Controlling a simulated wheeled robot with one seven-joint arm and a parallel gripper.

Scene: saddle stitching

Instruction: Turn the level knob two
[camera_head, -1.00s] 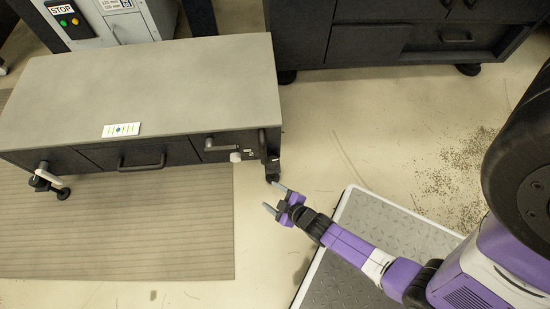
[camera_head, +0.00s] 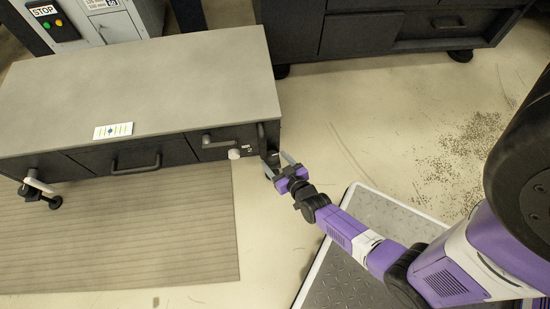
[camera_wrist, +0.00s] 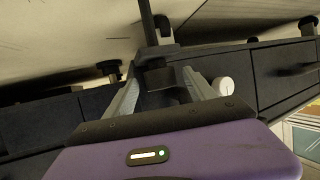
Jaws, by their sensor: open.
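A grey-topped table with black drawers (camera_head: 130,100) stands at the left. A white round knob (camera_head: 234,154) sits on its front near the right corner; it also shows in the wrist view (camera_wrist: 223,86), just right of my right finger. A dark bracket-like part (camera_wrist: 158,74) at the table's corner lies between or just beyond my fingers. I cannot tell which part is level knob two. My gripper (camera_head: 277,163) is open, close to this corner, with its fingers on either side of the dark part in the wrist view. Contact is unclear.
A drawer handle (camera_head: 136,165) and a smaller handle (camera_head: 218,138) stick out of the table front. A white lever (camera_head: 38,184) is at the left leg. Black cabinets (camera_head: 370,40) stand behind. Floor is clear right of the table.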

